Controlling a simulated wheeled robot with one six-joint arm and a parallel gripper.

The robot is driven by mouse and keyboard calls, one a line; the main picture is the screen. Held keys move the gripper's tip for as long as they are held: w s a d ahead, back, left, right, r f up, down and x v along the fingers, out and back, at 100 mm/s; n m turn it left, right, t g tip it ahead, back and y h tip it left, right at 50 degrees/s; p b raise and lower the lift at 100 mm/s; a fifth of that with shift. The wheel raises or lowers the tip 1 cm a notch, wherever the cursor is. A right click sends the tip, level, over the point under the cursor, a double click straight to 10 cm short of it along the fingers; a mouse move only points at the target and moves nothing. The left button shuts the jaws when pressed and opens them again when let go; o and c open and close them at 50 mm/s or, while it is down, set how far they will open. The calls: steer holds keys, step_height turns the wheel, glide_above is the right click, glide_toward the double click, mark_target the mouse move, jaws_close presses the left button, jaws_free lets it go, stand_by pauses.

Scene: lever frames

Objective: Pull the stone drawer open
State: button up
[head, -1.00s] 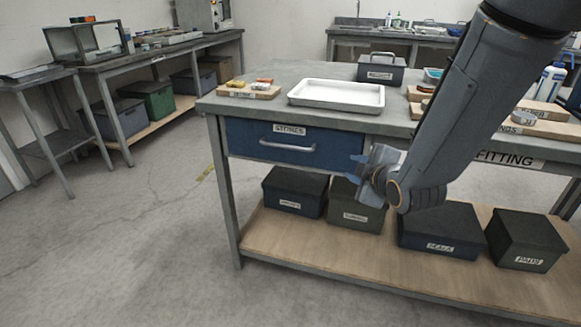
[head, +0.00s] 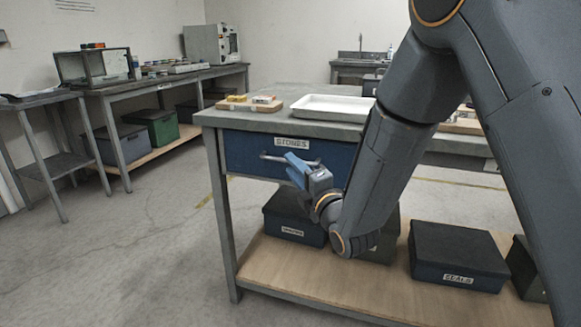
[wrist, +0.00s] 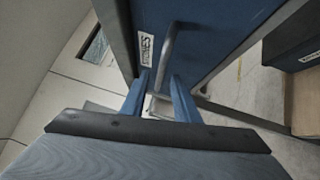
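The stone drawer (head: 252,157) is a blue front labelled STONES under the left of the workbench top, and it looks closed. Its pale bar handle (head: 270,157) is partly hidden behind my gripper. My gripper (head: 298,168) has blue fingers and is at the handle's right part in the head view. In the wrist view, the handle (wrist: 167,48) runs lengthwise and passes between the tips of my open gripper (wrist: 160,76). A gap shows between the fingers. I cannot tell whether either finger touches the handle. The drawer front (wrist: 205,35) fills the top of that view.
A white tray (head: 333,107) and a wooden board with small items (head: 252,104) are on the workbench top. Lidded boxes, including one labelled SEALS (head: 455,255), stand on the lower shelf (head: 290,274). The floor left of the bench is clear.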

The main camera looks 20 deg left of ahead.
steer(key=shift+x, duration=1.05)
jaws_close()
steer(key=shift+s, duration=0.1)
